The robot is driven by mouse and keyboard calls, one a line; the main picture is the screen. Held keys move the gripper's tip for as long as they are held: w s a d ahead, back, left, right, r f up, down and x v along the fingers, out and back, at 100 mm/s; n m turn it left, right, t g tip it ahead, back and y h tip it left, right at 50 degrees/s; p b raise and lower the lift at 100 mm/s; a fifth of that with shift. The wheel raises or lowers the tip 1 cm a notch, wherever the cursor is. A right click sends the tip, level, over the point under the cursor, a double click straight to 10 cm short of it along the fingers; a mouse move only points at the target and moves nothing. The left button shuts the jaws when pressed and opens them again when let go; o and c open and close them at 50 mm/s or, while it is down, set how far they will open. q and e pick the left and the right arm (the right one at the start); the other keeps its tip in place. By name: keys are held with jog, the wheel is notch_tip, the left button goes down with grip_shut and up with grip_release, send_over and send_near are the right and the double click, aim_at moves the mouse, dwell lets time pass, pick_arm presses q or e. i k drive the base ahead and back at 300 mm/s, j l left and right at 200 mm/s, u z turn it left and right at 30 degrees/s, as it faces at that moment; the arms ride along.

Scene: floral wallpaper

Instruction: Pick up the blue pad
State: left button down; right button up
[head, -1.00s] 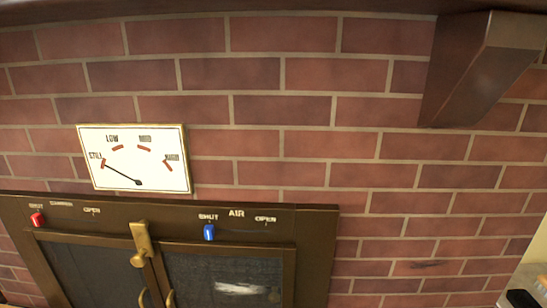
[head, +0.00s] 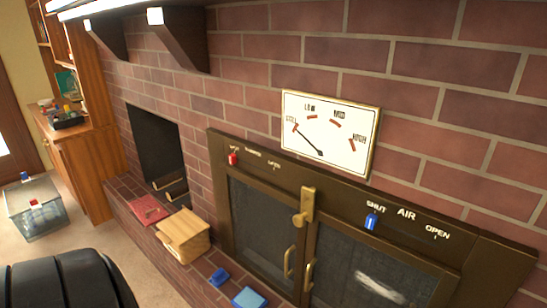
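A light blue flat pad (head: 249,298) lies on the brick hearth at the bottom edge of the head view, in front of the stove doors. Its lower part is close to the frame edge. A smaller, darker blue object (head: 219,277) lies just to its left; its exact shape is too small to tell. Neither of my grippers is in view, and nothing is seen touching the pad.
A wooden box (head: 183,236) and a red flat pad (head: 148,209) sit farther left on the hearth. The stove (head: 262,215) stands behind. A clear bin (head: 36,212) is on the carpet. A wooden cabinet (head: 80,165) stands at left. A dark rounded shape fills the lower left.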

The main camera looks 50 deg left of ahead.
aim_at(219, 278)
jog(key=u, duration=2.05)
